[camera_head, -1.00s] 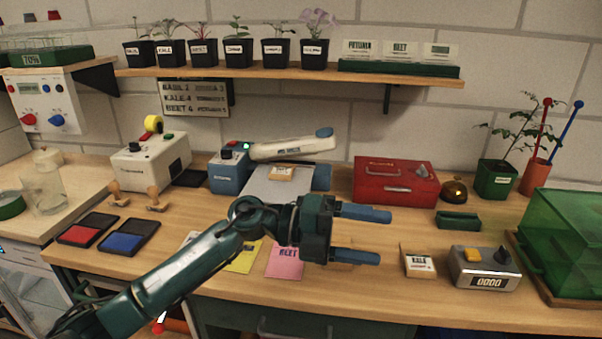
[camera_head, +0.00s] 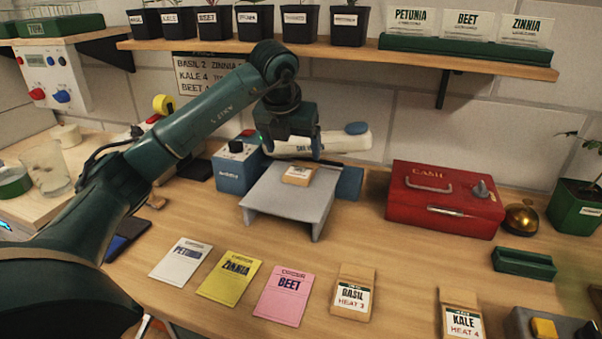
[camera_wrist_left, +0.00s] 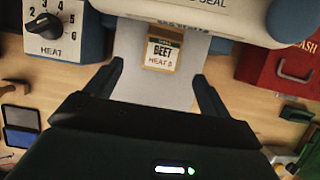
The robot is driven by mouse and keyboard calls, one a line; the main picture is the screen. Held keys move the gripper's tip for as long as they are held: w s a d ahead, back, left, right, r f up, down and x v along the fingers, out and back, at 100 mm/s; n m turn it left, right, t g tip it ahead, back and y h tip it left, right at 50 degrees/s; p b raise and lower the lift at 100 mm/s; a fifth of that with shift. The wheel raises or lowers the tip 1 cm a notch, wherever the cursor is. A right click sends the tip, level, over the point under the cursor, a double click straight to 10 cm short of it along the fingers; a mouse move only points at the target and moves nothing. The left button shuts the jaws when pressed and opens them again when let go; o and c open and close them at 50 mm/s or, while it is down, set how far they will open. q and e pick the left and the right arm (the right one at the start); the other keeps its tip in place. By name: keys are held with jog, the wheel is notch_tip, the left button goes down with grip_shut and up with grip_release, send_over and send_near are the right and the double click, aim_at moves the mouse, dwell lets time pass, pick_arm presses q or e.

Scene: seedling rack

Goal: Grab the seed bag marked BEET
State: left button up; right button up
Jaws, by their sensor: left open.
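The seed bag marked BEET (camera_head: 299,175) is a small tan bag with a white label. It lies on the grey platform (camera_head: 262,194) of the heat sealer. In the left wrist view the bag (camera_wrist_left: 161,54) reads BEET and HEAT, with its number unclear. My left gripper (camera_head: 292,152) hangs above the platform near the bag, pointing down. In the wrist view its fingers (camera_wrist_left: 157,82) are spread with nothing between them, and the bag appears beyond their tips. My right gripper is not in view.
The sealer's white arm (camera_head: 345,142) extends close behind the bag. A blue control box (camera_head: 236,175) stands left, a red cash box (camera_head: 440,205) right. In front lie a pink BEET card (camera_head: 284,296), other cards, and bags marked BASIL (camera_head: 352,296) and KALE (camera_head: 462,318).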

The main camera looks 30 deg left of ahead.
aim_at(299, 171)
pick_arm(q)
jog(key=shift+p+x, duration=0.35)
jog(key=shift+x, duration=3.1)
jog(key=shift+w+d, duration=0.1)
jog(key=shift+d, duration=0.1)
jog(key=shift+c, duration=0.5)
jog(key=c, duration=1)
jog(key=shift+c, duration=0.2)
jog(key=shift+a+r, duration=0.1)
jog(key=shift+r, duration=0.05)
